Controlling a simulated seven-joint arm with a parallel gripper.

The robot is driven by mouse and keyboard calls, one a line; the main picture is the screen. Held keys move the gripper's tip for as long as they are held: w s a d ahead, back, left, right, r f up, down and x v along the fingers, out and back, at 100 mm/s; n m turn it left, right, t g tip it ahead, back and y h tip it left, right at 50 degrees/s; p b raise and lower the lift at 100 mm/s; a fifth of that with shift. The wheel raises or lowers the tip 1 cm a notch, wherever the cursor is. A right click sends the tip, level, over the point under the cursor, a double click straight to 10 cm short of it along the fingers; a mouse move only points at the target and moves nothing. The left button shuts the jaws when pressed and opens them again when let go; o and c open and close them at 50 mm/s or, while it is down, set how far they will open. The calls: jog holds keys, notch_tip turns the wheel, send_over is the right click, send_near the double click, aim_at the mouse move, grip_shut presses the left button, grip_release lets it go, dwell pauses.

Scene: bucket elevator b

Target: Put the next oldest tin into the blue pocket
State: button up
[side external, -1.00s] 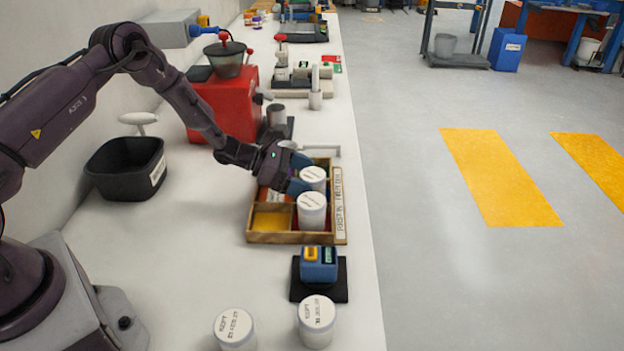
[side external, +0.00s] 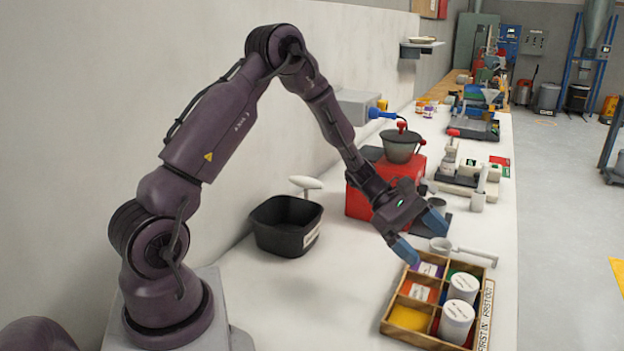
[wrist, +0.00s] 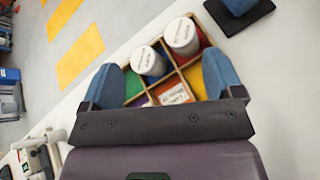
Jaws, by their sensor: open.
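The wooden tray (side external: 488,300) has coloured pockets and a "FIRST IN FIRST OUT" strip on its right edge. Two white lidded tins stand upright in its right row: a nearer tin (side external: 456,320) by the red pocket and a farther tin (side external: 462,287). White labelled pieces lie in the orange pocket (side external: 419,292) and purple pocket (side external: 430,268). My gripper (side external: 422,238) is open and empty, above the tray's far left side. The lid dates are unreadable.
A black bin (side external: 286,225) stands left of the tray and a red machine (side external: 366,190) behind it. A grey scoop-like tool (side external: 460,248) lies just beyond the tray.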

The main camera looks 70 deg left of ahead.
jog(key=s+d+r+m+g+y, duration=0.2)
jog(key=s+d+r+m+y, duration=0.1)
jog(key=s+r+m, duration=0.45)
jog(key=s+d+r+m+g+y, duration=0.1)
jog(key=s+d+r+m+y, duration=0.25)
jog(key=s+r+m, duration=0.45)
jog(key=s+a+r+m+t+y, duration=0.2)
jog(key=s+m, duration=0.3)
jog(key=s, duration=0.4)
jog(key=shift+r+y, duration=0.4)
jog(key=shift+y, duration=0.35)
